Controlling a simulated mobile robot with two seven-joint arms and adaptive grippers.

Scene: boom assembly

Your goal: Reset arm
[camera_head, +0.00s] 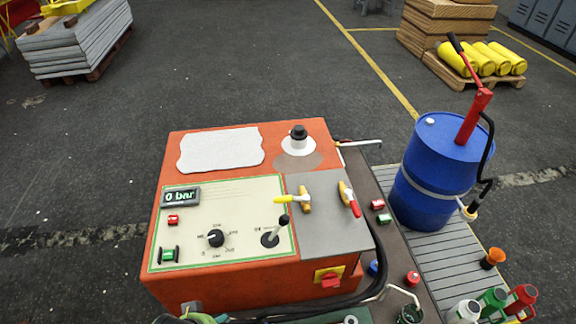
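Neither of my grippers shows in the head view, and no arm of mine can be made out. An orange control console (205,285) stands in the middle. Its cream panel (210,255) carries a display (180,196) reading "0 bar", a black rotary knob (216,238), a black-topped lever (271,238), a red button (173,219) and a green switch (168,254). A grey plate (330,235) beside it bears a yellow-handled valve (303,199) and a red-handled valve (350,199). A red knob on a yellow plate (328,277) sits on the front side.
A blue drum (430,175) with a red hand pump (474,115) stands right of the console on a slatted platform (430,255). Pallets of slabs (75,45) and yellow cylinders (490,58) stand behind. Floor at left is clear.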

